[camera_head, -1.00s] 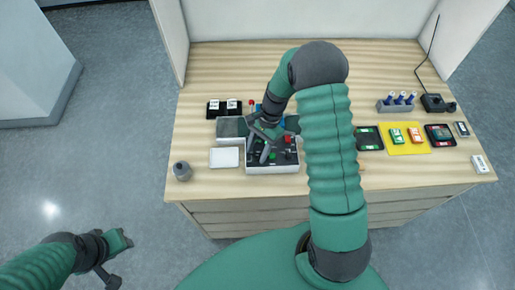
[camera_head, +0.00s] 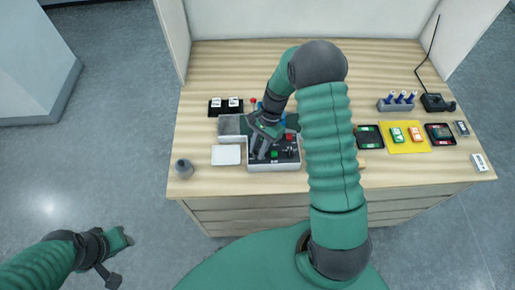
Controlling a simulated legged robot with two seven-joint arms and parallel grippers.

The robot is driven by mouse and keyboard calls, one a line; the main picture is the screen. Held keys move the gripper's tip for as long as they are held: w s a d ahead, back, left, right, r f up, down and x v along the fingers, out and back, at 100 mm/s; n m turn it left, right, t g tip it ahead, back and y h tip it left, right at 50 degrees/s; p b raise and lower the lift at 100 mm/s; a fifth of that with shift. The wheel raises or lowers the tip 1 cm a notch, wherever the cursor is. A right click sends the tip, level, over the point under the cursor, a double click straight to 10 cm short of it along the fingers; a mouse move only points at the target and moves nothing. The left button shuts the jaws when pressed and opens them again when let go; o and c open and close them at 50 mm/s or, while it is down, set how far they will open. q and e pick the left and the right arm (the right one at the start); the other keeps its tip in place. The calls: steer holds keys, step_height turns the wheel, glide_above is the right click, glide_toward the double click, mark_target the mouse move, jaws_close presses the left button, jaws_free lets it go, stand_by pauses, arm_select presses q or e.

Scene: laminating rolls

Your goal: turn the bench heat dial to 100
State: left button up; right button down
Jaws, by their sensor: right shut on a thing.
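The control box (camera_head: 288,166), with a dark top and a pale front, stands near the bench's front edge, left of centre. My right gripper (camera_head: 261,154) reaches down onto the left part of its top and is shut on the heat dial, which the fingers hide. The dial's setting cannot be read.
A white tray (camera_head: 226,155) lies just left of the box, with a grey jar (camera_head: 183,168) at the bench's left front. A yellow mat (camera_head: 405,148) with green and orange items lies at right. My right arm hides the bench's middle. The back strip is clear.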

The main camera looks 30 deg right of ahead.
steer(key=shift+w+d, duration=0.15)
steer(key=shift+n+g, duration=0.3)
steer(key=shift+n, duration=0.5)
steer(key=n, duration=0.1)
steer(key=n+g, duration=0.1)
steer(key=n, duration=0.1)
steer(key=n+h, duration=0.1)
steer(key=shift+w+r, duration=0.1)
steer(key=shift+w, duration=0.15)
steer(key=n, duration=0.2)
steer(key=n+g+h, duration=0.1)
steer(key=n, duration=0.2)
steer(key=shift+w+a+n+h, duration=0.1)
steer(key=shift+a+n+h, duration=0.2)
steer(key=shift+h, duration=0.1)
steer(key=c, duration=1.5)
jaws_free()
steer(key=o, duration=0.3)
steer(key=shift+d, duration=0.1)
